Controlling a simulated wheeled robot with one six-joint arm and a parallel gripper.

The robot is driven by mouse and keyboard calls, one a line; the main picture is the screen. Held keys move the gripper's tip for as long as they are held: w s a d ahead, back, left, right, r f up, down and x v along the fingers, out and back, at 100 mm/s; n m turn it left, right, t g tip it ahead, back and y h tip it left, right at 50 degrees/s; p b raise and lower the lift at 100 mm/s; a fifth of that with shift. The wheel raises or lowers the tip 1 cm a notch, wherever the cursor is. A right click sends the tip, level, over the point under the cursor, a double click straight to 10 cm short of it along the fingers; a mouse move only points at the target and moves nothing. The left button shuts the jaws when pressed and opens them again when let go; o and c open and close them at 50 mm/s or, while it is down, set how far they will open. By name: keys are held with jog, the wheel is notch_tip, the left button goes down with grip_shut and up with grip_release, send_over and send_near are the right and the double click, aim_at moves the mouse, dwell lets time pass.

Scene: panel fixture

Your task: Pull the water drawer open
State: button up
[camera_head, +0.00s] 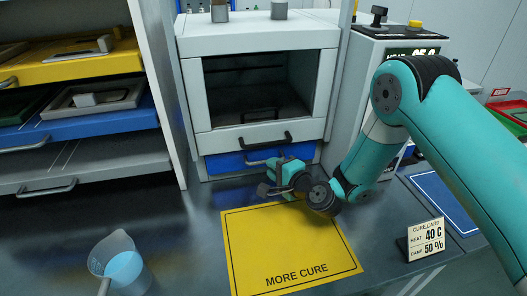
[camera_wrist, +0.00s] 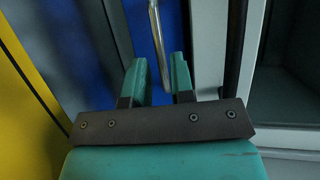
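The blue water drawer (camera_head: 225,163) sits at the bottom of the white cabinet, under the chamber, and looks shut. Its pale metal bar handle (camera_head: 257,162) is partly hidden by my gripper (camera_head: 272,178), which is low in front of the drawer. In the wrist view my gripper (camera_wrist: 158,75) is open, with its two green fingers apart. The handle (camera_wrist: 157,35) runs between the fingertips there, with a gap visible on each side. The blue drawer front (camera_wrist: 178,25) lies just beyond the fingers.
A yellow "MORE CURE" mat (camera_head: 290,250) lies before the cabinet. A beaker of blue liquid (camera_head: 122,267) stands front left and a cure card (camera_head: 425,240) front right. The dark chamber door handle (camera_head: 265,141) is just above the drawer. Shelves with trays stand left.

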jog(key=shift+p+x, duration=0.7)
jog(key=shift+x, duration=1.75)
jog(key=shift+f, duration=0.1)
grip_shut()
